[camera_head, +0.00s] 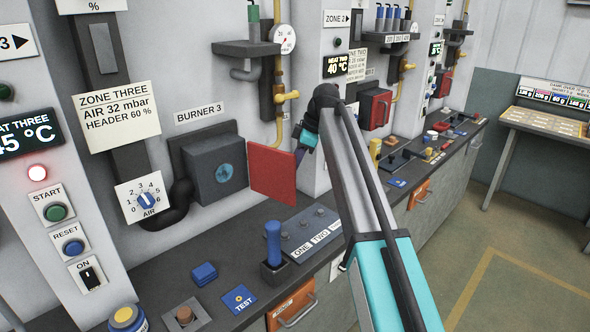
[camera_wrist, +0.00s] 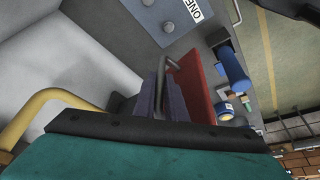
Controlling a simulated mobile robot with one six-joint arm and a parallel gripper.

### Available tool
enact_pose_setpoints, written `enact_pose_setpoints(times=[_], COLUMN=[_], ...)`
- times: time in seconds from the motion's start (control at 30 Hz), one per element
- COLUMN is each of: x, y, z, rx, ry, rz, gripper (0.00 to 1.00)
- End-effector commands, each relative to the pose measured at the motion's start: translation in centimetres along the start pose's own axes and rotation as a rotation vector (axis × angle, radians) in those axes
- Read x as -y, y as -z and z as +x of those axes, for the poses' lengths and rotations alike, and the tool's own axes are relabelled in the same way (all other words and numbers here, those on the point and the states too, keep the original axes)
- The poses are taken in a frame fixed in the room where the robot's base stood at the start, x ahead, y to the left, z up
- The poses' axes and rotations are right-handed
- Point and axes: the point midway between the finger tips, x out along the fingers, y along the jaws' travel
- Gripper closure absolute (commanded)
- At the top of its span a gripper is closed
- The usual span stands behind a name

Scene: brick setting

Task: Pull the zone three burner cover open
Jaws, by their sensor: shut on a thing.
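The zone three burner cover (camera_head: 272,176) is a flat red plate. It stands swung out from the dark burner box (camera_head: 215,170) under the BURNER 3 label, so the box front with its blue round mark shows. My gripper (camera_head: 300,153) is at the cover's right edge, shut on its handle. In the wrist view the dark fingers (camera_wrist: 160,96) are closed around a thin grey handle (camera_wrist: 161,75) beside the red cover (camera_wrist: 194,80). The hinge is not clearly visible.
A blue-handled lever (camera_head: 273,245) stands on the bench below the cover, next to a button box (camera_head: 305,232). A yellow pipe (camera_head: 280,110) runs down the wall behind. The zone two cover (camera_head: 375,108) is farther right. Open floor lies at the right.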

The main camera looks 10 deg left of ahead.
Motion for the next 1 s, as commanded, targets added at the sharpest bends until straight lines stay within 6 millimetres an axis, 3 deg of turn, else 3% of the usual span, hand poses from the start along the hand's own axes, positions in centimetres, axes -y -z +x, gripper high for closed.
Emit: enact_pose_setpoints(times=[0.03,0.07,0.17,0.67,1.0], x=[0.1,0.1,0.1,0.0,-0.1], y=[-0.4,-0.3,-0.2,0.1,0.1], z=[0.0,0.1,0.1,-0.6,-4.8], rx=[0.009,0.008,0.007,0.004,0.004], ry=[0.006,0.006,0.005,0.002,0.000], rz=[0.005,0.005,0.003,-0.001,-0.001], gripper=[1.00,0.84,0.70,0.70,0.70])
